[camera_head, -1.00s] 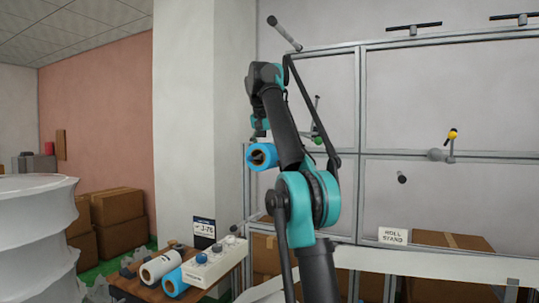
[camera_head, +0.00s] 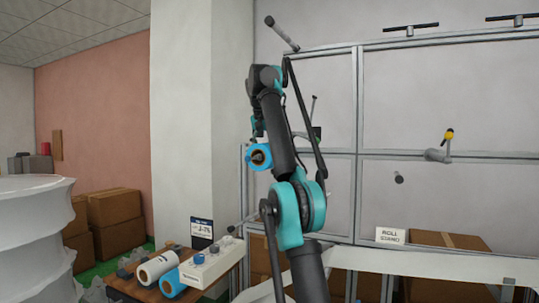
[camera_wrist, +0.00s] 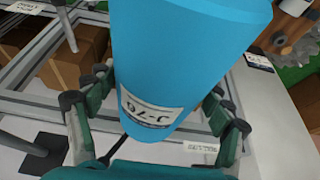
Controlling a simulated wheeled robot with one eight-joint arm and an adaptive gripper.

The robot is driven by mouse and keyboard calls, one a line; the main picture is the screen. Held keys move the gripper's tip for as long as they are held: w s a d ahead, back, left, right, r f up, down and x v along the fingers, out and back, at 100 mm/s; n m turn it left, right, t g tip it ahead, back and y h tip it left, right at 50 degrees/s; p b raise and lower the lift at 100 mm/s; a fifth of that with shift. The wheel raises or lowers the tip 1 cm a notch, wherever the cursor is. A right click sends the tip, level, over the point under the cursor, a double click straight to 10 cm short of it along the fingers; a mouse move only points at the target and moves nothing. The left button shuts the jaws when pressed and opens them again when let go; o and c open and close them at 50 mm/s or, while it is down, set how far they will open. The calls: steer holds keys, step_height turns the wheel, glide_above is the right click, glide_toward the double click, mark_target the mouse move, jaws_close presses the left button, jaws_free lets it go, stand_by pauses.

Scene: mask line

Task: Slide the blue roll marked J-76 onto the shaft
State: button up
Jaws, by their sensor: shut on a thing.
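The blue roll (camera_head: 261,165) is in my gripper (camera_head: 258,138), held up in the air left of my arm in the head view. Its brown core end faces the head camera. In the wrist view the blue roll (camera_wrist: 185,60) carries a white J-76 label, and the fingers of my gripper (camera_wrist: 155,118) are shut on its two sides. Several rods are on the metal frame: a grey one at top left (camera_head: 283,33), one with a yellow-knobbed lever (camera_head: 437,155) at right, and one low at left (camera_head: 243,222). I cannot tell which is the task's shaft.
A small table at lower left bears a white roll (camera_head: 157,267), another blue roll (camera_head: 172,284) and a pale control box (camera_head: 212,263). A J-76 sign (camera_head: 202,229) stands behind. A ROLL STAND sign (camera_head: 391,235) is at right. A large white spool (camera_head: 35,240) is at far left.

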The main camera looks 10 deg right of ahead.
steer(key=shift+f, duration=0.5)
stand_by(0.6)
steer(key=o, duration=1.6)
steer(key=shift+c, duration=0.2)
